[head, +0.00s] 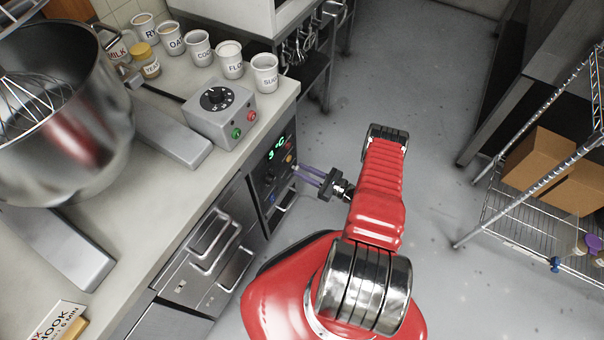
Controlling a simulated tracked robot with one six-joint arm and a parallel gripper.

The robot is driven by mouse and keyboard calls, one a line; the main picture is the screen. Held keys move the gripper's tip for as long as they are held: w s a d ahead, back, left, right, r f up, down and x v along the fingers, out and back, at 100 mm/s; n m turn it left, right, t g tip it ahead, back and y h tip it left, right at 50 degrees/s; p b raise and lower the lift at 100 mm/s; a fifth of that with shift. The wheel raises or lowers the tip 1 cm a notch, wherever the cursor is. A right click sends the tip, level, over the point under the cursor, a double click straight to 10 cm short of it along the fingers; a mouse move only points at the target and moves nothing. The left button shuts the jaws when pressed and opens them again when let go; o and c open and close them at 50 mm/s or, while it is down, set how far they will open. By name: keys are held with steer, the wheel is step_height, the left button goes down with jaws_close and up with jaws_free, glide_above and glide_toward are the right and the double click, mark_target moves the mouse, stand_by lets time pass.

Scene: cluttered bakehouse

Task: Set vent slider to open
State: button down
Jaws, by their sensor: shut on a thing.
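The dark control panel (268,168) is set in the front of the counter unit, with a green lit display reading about 3 °C at its top. My gripper (297,172) reaches it from the right, its two purple fingers level with the panel's right edge. The fingers are shut on a small part at the panel front, which appears to be the vent slider. The slider itself is too small and too covered by the fingertips to make out, so its setting cannot be read.
On the counter (165,215) stand a large mixer bowl (65,130), a grey control box (220,115) with a dial, and several labelled cups. Drawers with handles (213,243) lie left of the panel. A wire rack (520,210) with cardboard boxes stands right; the floor between is clear.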

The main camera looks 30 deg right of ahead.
steer(key=c, duration=1.6)
jaws_free()
steer(key=shift+d, duration=0.2)
steer(key=shift+o, duration=0.4)
steer(key=v, duration=1.3)
steer(key=shift+s, duration=0.35)
steer(key=shift+d+f, duration=0.1)
steer(key=shift+d, duration=0.05)
